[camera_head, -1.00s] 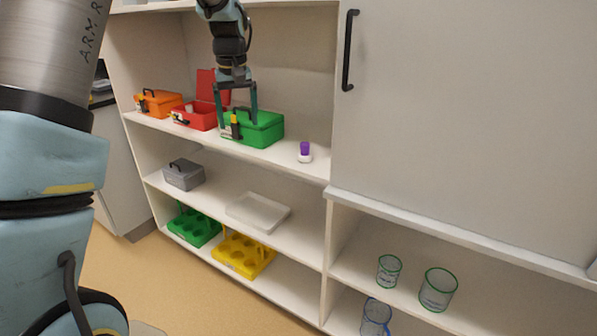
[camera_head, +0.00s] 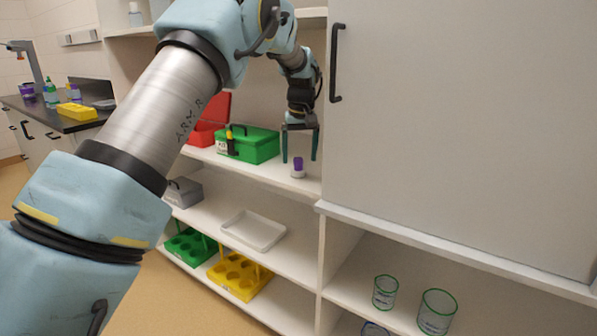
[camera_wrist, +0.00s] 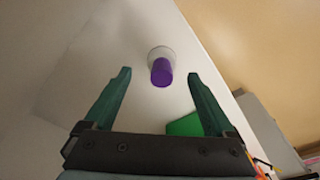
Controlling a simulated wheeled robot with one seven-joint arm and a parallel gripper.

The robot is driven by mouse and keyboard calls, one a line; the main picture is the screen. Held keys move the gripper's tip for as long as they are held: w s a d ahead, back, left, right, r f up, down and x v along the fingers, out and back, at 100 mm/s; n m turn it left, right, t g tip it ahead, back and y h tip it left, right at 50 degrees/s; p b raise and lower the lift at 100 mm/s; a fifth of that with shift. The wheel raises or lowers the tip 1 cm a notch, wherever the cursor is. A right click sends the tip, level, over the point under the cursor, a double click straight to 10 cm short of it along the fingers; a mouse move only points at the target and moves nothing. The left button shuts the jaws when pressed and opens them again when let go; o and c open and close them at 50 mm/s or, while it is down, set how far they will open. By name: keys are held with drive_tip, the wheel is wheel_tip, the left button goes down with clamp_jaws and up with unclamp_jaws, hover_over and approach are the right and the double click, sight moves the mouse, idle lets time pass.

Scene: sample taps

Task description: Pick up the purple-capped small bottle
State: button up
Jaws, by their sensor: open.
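The purple-capped small bottle (camera_head: 298,169) stands upright on the upper shelf, right of the green case, near the shelf's right end. In the wrist view its purple cap (camera_wrist: 161,73) and white body show beyond the fingertips and between their lines. My gripper (camera_head: 300,160) is open and points down above the bottle, one finger to each side of the cap in the head view. In the wrist view the open fingers (camera_wrist: 157,75) are empty, and the bottle is not gripped.
A green case (camera_head: 255,147) and an open red case (camera_head: 208,128) stand left of the bottle. A large cabinet door (camera_head: 450,120) with a black handle is close on the right. Lower shelves hold a white tray (camera_head: 253,230), a grey box (camera_head: 183,192) and racks.

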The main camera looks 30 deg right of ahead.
sight(298, 159)
drive_tip(key=shift+w+f+p, duration=0.2)
drive_tip(key=shift+f+p, duration=0.05)
drive_tip(key=shift+f, duration=0.85)
drive_tip(key=shift+w+f+p, duration=0.2)
drive_tip(key=shift+f+p, duration=0.05)
drive_tip(key=shift+f, duration=0.85)
drive_tip(key=c, duration=1.4)
clamp_jaws()
drive_tip(key=shift+r, duration=0.2)
